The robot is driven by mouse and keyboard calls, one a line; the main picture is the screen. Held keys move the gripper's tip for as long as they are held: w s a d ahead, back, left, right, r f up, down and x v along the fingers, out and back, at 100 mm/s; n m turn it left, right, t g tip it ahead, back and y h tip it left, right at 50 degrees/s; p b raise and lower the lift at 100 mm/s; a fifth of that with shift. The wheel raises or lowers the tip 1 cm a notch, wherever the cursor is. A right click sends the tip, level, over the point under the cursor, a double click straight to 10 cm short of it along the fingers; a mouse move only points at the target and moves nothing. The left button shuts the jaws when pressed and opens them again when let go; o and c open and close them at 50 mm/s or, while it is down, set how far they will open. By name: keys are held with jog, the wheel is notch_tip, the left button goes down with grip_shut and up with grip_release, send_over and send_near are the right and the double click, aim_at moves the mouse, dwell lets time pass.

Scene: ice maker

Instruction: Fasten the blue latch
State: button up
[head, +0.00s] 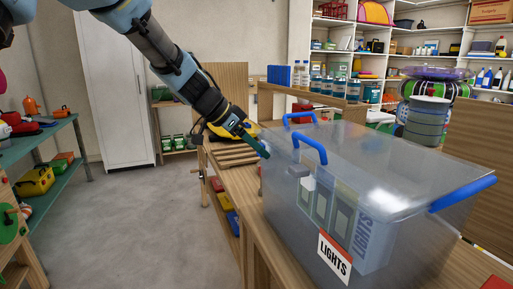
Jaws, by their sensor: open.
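A clear lidded plastic bin (400,235) with a "LIGHTS" label (334,259) stands on the wooden bench. A blue latch (311,146) arches up from the lid's near left edge. Another blue piece (299,117) shows at the bin's far left side, and a third blue piece (463,193) runs along the right end. My gripper (263,151) is open and empty, just left of the bin's left end and near the arched blue latch. A small gap seems to lie between them; contact is hard to tell.
The wooden bench (238,178) runs under the bin, with slatted wood and a yellow item behind my gripper. Shelves with bottles (320,84) stand behind. A green shelf (42,155) with tools is at left. The floor (150,220) between is clear.

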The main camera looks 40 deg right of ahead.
jog(key=v, duration=0.7)
jog(key=shift+b, duration=0.35)
jog(key=shift+a, duration=0.1)
jog(key=w+a+f+n+t+y, duration=0.1)
jog(key=w+a+f+n, duration=0.2)
jog(key=a, duration=0.5)
jog(key=w+a+f+n+t+y, duration=0.1)
jog(key=w+a+f+n+y, duration=0.2)
jog(key=a, duration=0.5)
jog(key=w+a+f+n+t, duration=0.2)
jog(key=w+a+f+n, duration=0.15)
jog(key=a, duration=0.35)
jog(key=s+a+f+n+y, duration=0.1)
jog(key=s+a+f+n, duration=0.1)
jog(key=a, duration=0.6)
jog(key=s+a+f+n+y, duration=0.1)
jog(key=s+a+f+n, duration=0.1)
jog(key=a+n, duration=0.3)
jog(key=s+a+f+n+y, duration=0.2)
jog(key=a+f+n, duration=0.1)
jog(key=a, duration=0.8)
jog(key=shift+a+f+n+t, duration=0.25)
jog(key=shift+f+n+t, duration=0.05)
jog(key=shift+n, duration=0.35)
